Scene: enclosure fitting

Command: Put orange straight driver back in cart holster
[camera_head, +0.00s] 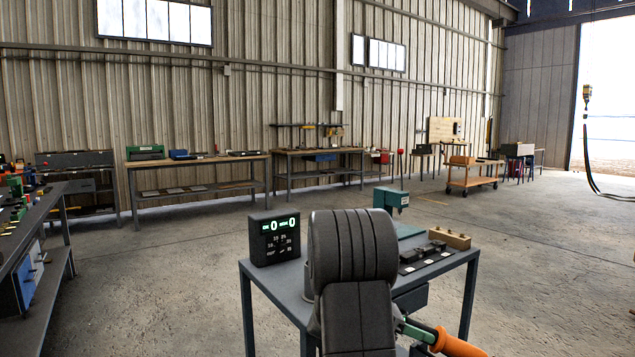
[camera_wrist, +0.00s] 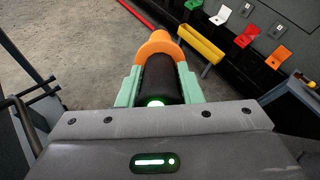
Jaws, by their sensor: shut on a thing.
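My gripper (camera_wrist: 160,88) has mint-green fingers closed around the orange straight driver (camera_wrist: 158,46), which shows an orange end and a black body in the wrist view. In the head view the driver's orange part (camera_head: 458,344) sticks out to the lower right of my gripper (camera_head: 416,333), partly cut off by the frame edge. My arm hides much of that area. In the wrist view a yellow trough-like holder (camera_wrist: 201,43) lies just right of the driver, apart from it. I cannot tell which thing is the cart holster.
A grey table (camera_head: 284,285) stands ahead, with a counter display (camera_head: 275,238), a teal press (camera_head: 391,198) and a wooden block (camera_head: 449,238). A dark panel (camera_wrist: 228,62) with coloured tabs is at right in the wrist view. A workbench (camera_head: 40,232) stands left. Open floor lies between.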

